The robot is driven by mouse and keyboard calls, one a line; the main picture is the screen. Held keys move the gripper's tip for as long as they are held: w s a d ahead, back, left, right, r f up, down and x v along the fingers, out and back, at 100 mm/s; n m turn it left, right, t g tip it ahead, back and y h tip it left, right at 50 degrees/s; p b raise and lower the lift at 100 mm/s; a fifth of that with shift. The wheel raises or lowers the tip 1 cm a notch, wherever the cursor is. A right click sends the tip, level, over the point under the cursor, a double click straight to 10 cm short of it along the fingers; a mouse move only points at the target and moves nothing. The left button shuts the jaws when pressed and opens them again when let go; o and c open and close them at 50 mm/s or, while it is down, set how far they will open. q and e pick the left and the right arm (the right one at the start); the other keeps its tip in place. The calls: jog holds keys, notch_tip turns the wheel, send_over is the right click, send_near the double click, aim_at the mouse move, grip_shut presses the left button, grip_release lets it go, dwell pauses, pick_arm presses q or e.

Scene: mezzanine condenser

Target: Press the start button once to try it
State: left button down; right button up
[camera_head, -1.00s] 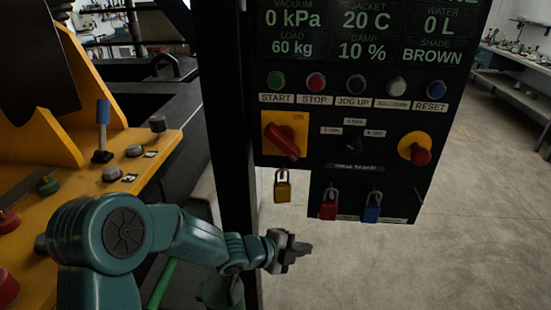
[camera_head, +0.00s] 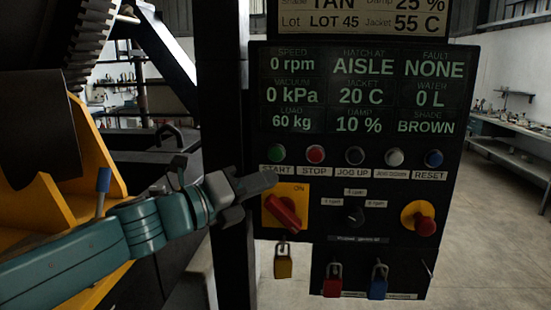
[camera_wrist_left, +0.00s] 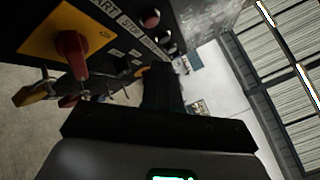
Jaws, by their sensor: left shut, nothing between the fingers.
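The green start button (camera_head: 278,154) is at the left end of the button row on the dark control panel (camera_head: 262,228), above its START label (camera_head: 276,170). My left gripper (camera_head: 272,180) is shut and empty. In the head view its tip shows just below the START label, at the upper left of the yellow switch plate. I cannot tell whether it touches the panel. In the left wrist view the gripper (camera_wrist_left: 160,85) is dark, with the panel behind it; the start button is not visible there. My right gripper is not in view.
A red stop button (camera_head: 315,154) sits right beside start. A red rotary switch (camera_head: 282,213) is below, with a yellow padlock (camera_head: 283,262) hanging under it. A black post (camera_head: 230,90) stands left of the panel.

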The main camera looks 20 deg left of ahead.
aim_at(276, 154)
pick_arm(q)
jog(key=shift+s+r, duration=0.2)
jog(key=shift+r, duration=0.1)
jog(key=shift+w, duration=0.1)
jog(key=shift+w+a+p, duration=0.4)
jog(key=shift+w+p, duration=0.15)
jog(key=shift+w, duration=0.85)
jog(key=shift+w+a+p, duration=0.4)
jog(key=shift+w+p, duration=0.15)
jog(key=shift+w, duration=0.8)
jog(key=shift+w+a+p, duration=0.4)
jog(key=shift+w+p, duration=0.15)
jog(key=shift+w, duration=0.85)
jog(key=shift+w, duration=0.1)
jog(key=shift+w+a, duration=0.1)
jog(key=shift+w, duration=0.2)
